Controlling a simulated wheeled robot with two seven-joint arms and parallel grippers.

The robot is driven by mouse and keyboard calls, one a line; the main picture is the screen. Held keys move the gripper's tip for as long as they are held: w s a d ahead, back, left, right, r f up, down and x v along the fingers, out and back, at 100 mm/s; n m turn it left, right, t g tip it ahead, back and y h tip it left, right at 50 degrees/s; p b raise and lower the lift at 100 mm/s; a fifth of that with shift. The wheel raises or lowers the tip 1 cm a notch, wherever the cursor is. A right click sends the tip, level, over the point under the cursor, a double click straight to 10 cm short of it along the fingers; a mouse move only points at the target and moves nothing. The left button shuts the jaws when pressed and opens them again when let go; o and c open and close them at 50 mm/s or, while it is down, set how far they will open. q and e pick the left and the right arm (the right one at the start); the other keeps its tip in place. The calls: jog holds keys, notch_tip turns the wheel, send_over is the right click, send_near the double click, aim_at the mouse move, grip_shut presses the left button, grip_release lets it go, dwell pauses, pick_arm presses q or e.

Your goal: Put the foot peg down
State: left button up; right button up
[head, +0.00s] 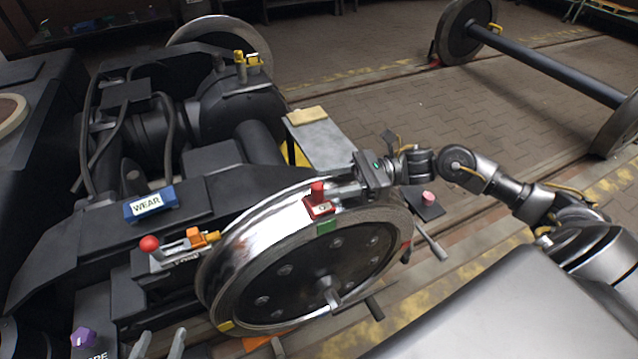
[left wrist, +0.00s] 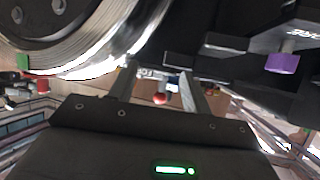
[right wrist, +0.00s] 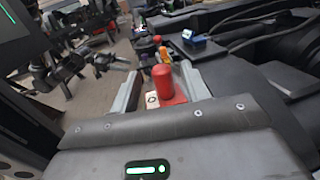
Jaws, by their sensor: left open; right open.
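No label in view reads "foot", so I cannot tell by name which peg is the foot peg. A red peg (head: 317,189) stands upright on a red block (head: 319,208) with a white label, at the top of the wheel. My right gripper (head: 332,192) is open with its fingers on either side of this peg, which shows between them in the right wrist view (right wrist: 162,82). A purple peg (head: 83,338) stands at the lower left, also in the left wrist view (left wrist: 283,63). My left gripper (head: 160,343) is open and empty at the bottom edge.
The wheel (head: 335,268) stands below my right gripper. A lever with a red ball (head: 149,243) and an orange piece (head: 197,239) lies left of it. A blue WEAR block (head: 150,203) is behind. A pink peg (head: 428,198) sits on a dark plate at right.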

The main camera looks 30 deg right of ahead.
pick_arm(q)
jog(key=shift+w+d+r+t+h, duration=0.3)
jog(key=shift+d+r+t+h, duration=0.2)
jog(key=shift+d+r+t, duration=0.25)
pick_arm(e)
jog(key=v, duration=0.8)
jog(key=shift+d, duration=0.25)
pick_arm(q)
jog(key=shift+a, duration=0.1)
